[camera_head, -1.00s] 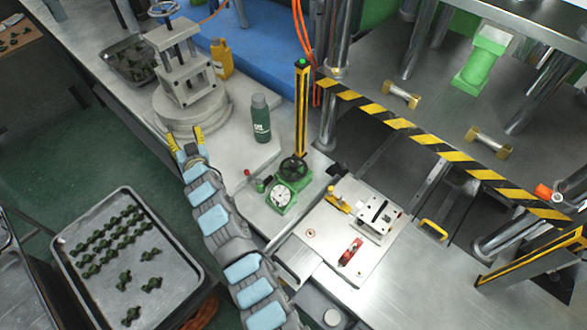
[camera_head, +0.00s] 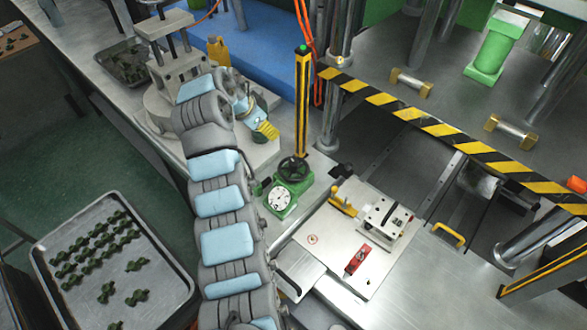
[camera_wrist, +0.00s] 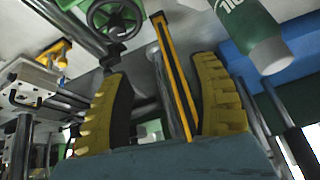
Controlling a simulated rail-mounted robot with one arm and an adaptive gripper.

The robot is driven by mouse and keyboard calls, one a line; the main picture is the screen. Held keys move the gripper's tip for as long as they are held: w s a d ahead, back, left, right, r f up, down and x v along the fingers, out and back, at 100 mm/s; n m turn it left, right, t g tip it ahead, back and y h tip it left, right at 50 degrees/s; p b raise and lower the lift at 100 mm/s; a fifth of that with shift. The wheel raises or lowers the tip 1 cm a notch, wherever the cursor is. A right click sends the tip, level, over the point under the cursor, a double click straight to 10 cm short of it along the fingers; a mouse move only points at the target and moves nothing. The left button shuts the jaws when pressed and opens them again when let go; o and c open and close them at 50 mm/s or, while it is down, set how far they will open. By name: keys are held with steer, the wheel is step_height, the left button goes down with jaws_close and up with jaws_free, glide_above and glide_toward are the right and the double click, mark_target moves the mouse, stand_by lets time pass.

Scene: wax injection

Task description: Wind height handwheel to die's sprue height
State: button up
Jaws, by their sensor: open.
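The black height handwheel (camera_head: 293,168) stands on a green base with a white dial (camera_head: 279,198), at the foot of the yellow-and-black post. In the wrist view the handwheel (camera_wrist: 115,18) is at the upper left, beyond the fingers. A metal block, which looks like the die (camera_head: 385,218), sits on a pale plate to the right. My gripper (camera_head: 266,128) is open and empty, above and behind the handwheel and apart from it. In the wrist view my gripper's (camera_wrist: 163,68) yellow fingers are spread, with the post showing between them.
The yellow-and-black post (camera_head: 302,105) rises beside the handwheel. A green bottle (camera_wrist: 252,32) is close on the right in the wrist view. A striped bar (camera_head: 440,130) crosses the machine. A red clamp (camera_head: 357,260) and yellow handle (camera_head: 343,202) are on the plate.

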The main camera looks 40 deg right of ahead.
steer(key=m+g+y, duration=0.1)
steer(key=m+g, duration=0.1)
glide_toward(292, 162)
steer(key=b+x, duration=0.1)
steer(key=x, duration=0.9)
steer(key=shift+d+f, duration=0.2)
steer(key=shift+f, duration=0.15)
jaws_close()
